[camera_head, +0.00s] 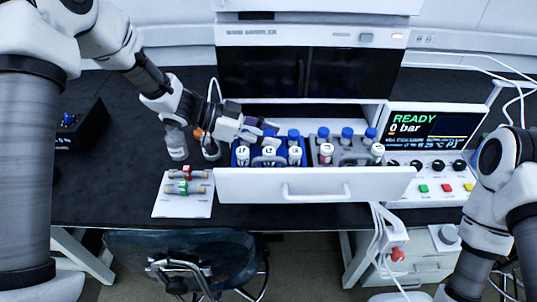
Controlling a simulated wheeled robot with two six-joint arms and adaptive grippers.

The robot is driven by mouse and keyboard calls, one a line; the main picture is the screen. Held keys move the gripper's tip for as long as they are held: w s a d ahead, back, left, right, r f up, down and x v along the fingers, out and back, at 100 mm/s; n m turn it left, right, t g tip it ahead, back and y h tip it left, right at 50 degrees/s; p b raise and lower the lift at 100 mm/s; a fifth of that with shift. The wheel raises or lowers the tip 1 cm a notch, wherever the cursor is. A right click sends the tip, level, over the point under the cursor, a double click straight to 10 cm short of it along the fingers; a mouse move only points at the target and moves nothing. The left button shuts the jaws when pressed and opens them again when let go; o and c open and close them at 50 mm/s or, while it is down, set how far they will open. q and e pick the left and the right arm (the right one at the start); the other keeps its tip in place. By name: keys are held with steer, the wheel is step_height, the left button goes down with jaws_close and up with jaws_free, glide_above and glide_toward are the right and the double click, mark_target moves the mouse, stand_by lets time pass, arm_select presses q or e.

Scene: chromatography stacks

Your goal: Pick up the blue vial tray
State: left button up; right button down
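The blue vial tray (283,160) sits on the left side of an open white drawer (311,183). It holds several vials, with numbered white caps in the front row and a blue cap (293,134) behind. My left gripper (268,132) reaches in from the left over the back left part of the tray. Its fingers hide some of the back row. I cannot tell whether the fingers touch the tray or how far apart they are. My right arm shows at the right edge, but its gripper is not visible.
A grey vial tray (350,158) stands to the right in the same drawer. A panel reading READY (432,126) is further right. Bottles (176,143) and a white board with fittings (183,207) are left of the drawer. A chair (190,255) stands in front.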

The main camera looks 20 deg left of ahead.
arm_select(q)
jaws_close()
